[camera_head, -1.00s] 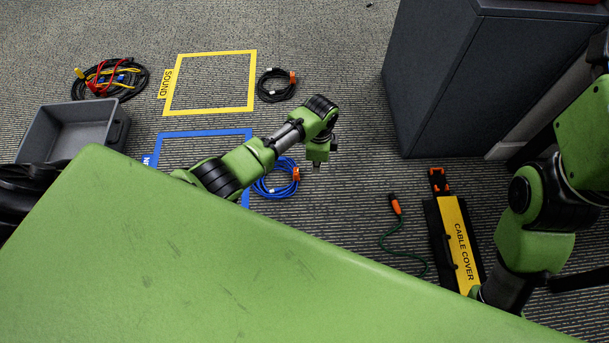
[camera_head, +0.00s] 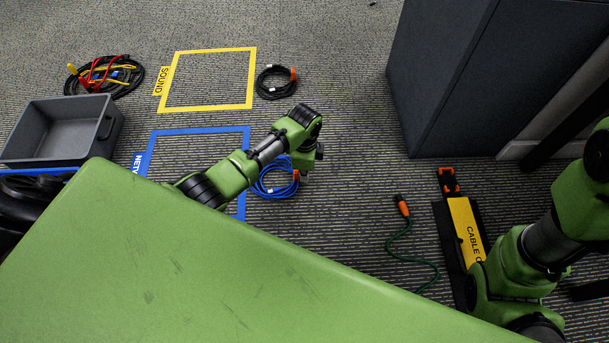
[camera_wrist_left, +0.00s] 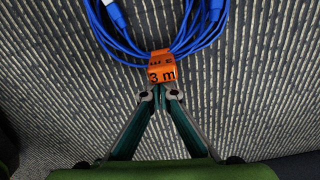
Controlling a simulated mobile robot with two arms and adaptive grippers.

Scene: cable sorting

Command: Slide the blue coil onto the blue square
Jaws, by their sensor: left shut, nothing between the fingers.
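The blue coil (camera_head: 270,184) lies on the carpet just right of the blue square outline (camera_head: 200,131), close to its right side; my left arm hides part of both. An orange tag is on the coil's right side. In the left wrist view the coil (camera_wrist_left: 160,25) curves across the top, with its orange "3 m" tag (camera_wrist_left: 161,66) toward me. My left gripper (camera_wrist_left: 162,90) is shut and empty, its fingertips at the tag's near edge; I cannot tell if they touch. In the head view the left gripper (camera_head: 303,169) is beside the coil's right side.
A yellow "SOUND" square (camera_head: 214,51) and a black coil (camera_head: 275,82) lie farther back. A grey bin (camera_head: 65,130) and a mixed cable bundle (camera_head: 104,76) are at left. A dark cabinet (camera_head: 450,80), green cable (camera_head: 398,243) and cable cover (camera_head: 466,232) are at right.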

